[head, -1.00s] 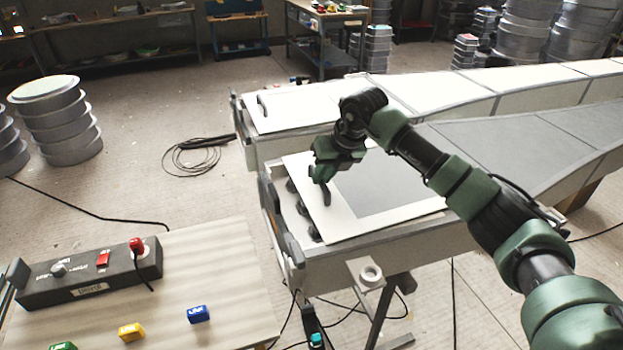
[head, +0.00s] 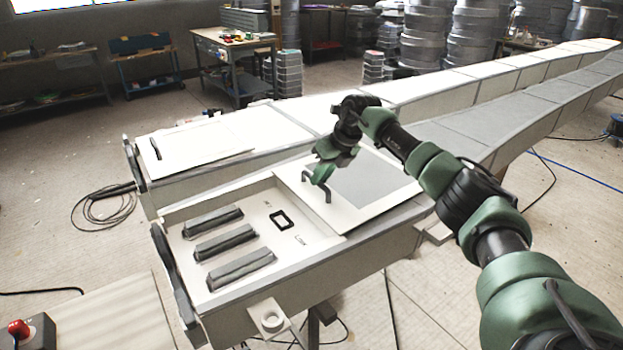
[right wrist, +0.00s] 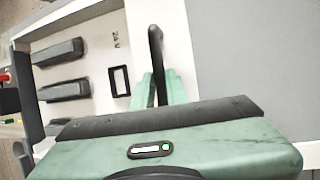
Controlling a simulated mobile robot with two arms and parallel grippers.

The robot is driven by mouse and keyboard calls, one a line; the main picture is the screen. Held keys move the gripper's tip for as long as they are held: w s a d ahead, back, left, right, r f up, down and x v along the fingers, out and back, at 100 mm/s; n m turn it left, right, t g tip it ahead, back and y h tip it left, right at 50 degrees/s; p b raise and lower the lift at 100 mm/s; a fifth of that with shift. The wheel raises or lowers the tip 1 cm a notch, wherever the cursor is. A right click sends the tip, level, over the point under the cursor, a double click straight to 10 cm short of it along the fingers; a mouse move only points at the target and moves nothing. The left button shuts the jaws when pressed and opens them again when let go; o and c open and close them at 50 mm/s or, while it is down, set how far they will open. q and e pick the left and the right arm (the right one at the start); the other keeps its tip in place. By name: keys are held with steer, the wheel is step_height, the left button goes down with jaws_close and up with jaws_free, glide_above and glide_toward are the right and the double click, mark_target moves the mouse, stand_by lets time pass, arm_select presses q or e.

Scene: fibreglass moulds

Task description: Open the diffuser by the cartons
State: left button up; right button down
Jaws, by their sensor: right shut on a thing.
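The near diffuser (head: 345,262) is a long pale box with a flat white lid (head: 345,218) bearing a grey panel. The lid is slid back to the right, so the left end of the box is uncovered. Inside lie three dark grey bars (head: 222,242) and a small black frame (head: 282,220). My right gripper (head: 318,176) is shut on the lid's dark handle (head: 327,190); the handle also stands between the green fingers in the right wrist view (right wrist: 156,45). My left gripper is not in view. I cannot make out cartons for certain.
A second diffuser (head: 205,180) lies behind, with its lid (head: 205,143) over its left end. A coiled cable (head: 103,210) is on the floor at left. A table (head: 105,318) with a red button (head: 18,328) is at lower left. Metal stacks (head: 475,40) stand behind.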

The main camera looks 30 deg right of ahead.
steer(key=shift+w+d, duration=0.1)
steer(key=shift+d, duration=0.9)
steer(key=c, duration=1.4)
jaws_free()
steer(key=shift+a, duration=0.1)
steer(key=b+v, duration=0.1)
steer(key=v, duration=0.7)
steer(key=shift+f, duration=0.1)
